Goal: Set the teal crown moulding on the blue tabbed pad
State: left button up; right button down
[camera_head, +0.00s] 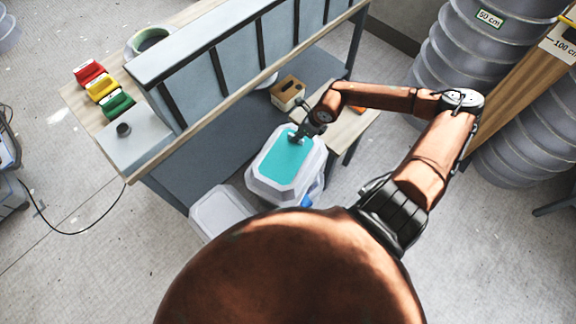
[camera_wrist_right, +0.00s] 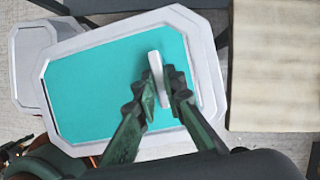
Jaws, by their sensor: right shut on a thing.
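The teal crown moulding (camera_head: 283,158) has a teal face inside a pale grey eight-sided rim, and fills much of the right wrist view (camera_wrist_right: 105,85). My right gripper (camera_head: 303,131) is over its far end, with its fingers shut on a pale upright handle on the teal face, as the right wrist view shows (camera_wrist_right: 160,92). A bit of blue (camera_head: 315,186) shows past the moulding's right side, perhaps the blue tabbed pad; the rest is hidden. I cannot tell whether the moulding touches it. My left gripper is not in view.
A pale grey eight-sided piece (camera_head: 219,212) lies lower, left of the moulding. A grey-blue bench (camera_head: 225,128) with a slatted rack stands behind. A wooden box (camera_head: 287,93) sits close to my right gripper. Large ribbed grey ducts (camera_head: 470,50) stand at the right.

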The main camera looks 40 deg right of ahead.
jog(key=d+m, duration=0.1)
jog(key=d+m+h, duration=0.1)
jog(key=shift+s+d+m, duration=0.2)
jog(key=shift+d+m, duration=0.1)
jog(key=w+d+f+b, duration=0.2)
jog(key=w+f+b, duration=0.1)
jog(key=f, duration=1.2)
jog(key=shift+w+d, duration=0.15)
jog(key=shift+d, duration=0.05)
jog(key=c, duration=2)
grip_release()
jog(key=shift+r, duration=0.15)
jog(key=p+v, duration=0.2)
jog(key=v, duration=1)
